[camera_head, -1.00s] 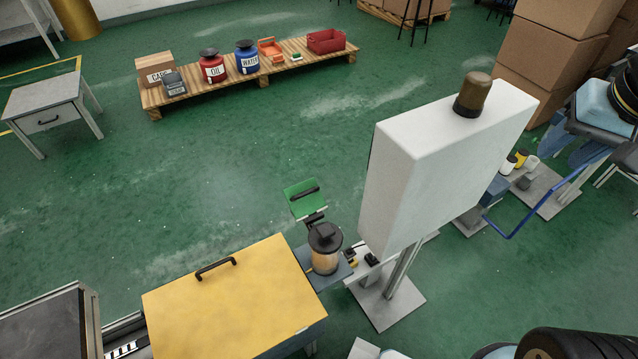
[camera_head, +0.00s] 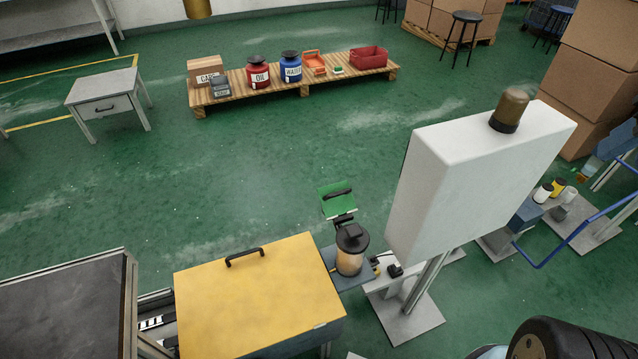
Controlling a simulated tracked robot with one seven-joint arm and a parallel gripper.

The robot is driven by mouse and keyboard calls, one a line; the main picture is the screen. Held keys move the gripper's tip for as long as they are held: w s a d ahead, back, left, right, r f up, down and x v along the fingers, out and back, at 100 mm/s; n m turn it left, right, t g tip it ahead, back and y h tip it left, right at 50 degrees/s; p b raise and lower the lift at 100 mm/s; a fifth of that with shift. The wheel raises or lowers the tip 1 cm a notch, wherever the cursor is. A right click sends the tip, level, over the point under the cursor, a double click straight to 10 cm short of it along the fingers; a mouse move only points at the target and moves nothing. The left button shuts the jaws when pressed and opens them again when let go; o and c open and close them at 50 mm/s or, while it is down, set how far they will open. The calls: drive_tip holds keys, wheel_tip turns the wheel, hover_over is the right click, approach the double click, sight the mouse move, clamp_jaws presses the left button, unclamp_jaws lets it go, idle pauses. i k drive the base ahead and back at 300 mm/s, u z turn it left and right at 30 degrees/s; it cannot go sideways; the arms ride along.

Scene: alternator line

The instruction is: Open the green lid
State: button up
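The green lid (camera_head: 338,201) is a small flat panel with a dark handle, near the middle of the view. It sits on a dark support just behind a jar with a black top (camera_head: 350,252). The lid looks tilted, but I cannot tell how far it stands open or what is under it. My gripper is not in view.
A large yellow lid (camera_head: 255,300) with a black handle covers a box in front. A white cabinet (camera_head: 470,175) on a post stands close to the right of the jar. A pallet (camera_head: 230,104) with cans and boxes lies at the back. Green floor is clear in the left middle.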

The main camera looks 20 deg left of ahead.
sight(336, 199)
drive_tip(key=z, duration=1.55)
drive_tip(key=i, duration=0.1)
drive_tip(key=u, duration=2.85)
drive_tip(key=k, duration=0.95)
drive_tip(key=z, duration=0.25)
drive_tip(key=i, duration=1)
drive_tip(key=z, duration=0.1)
